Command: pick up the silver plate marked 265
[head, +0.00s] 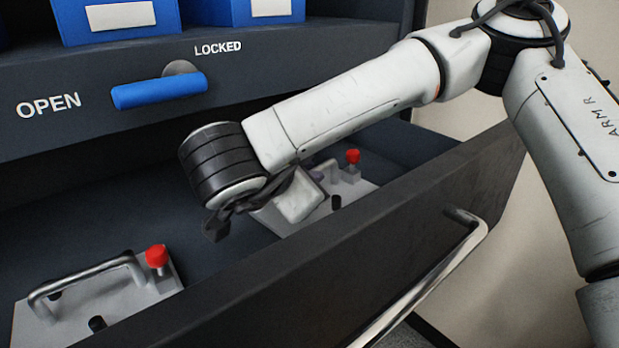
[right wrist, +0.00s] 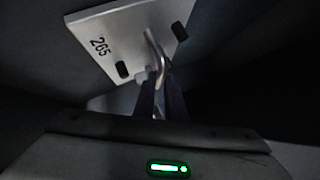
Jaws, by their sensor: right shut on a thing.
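The silver plate marked 265 (right wrist: 117,30) shows in the right wrist view, with its number, two black feet or knobs and a bent metal handle (right wrist: 157,52). My right gripper (right wrist: 161,88) is shut on this handle. In the head view, a plate (head: 355,190) with a red knob (head: 352,156) lies at the right part of the open drawer, partly hidden by my right wrist; its number cannot be read there. The fingertips are mostly hidden in the head view. I cannot tell whether the plate is clear of the drawer floor. My left gripper is not in view.
A second silver plate (head: 95,308) with a bar handle and red knob (head: 157,256) lies in the drawer's left part. The drawer front (head: 330,270) has a metal pull (head: 440,275). Above are a blue lever (head: 160,90) between OPEN and LOCKED, and blue bins (head: 118,20).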

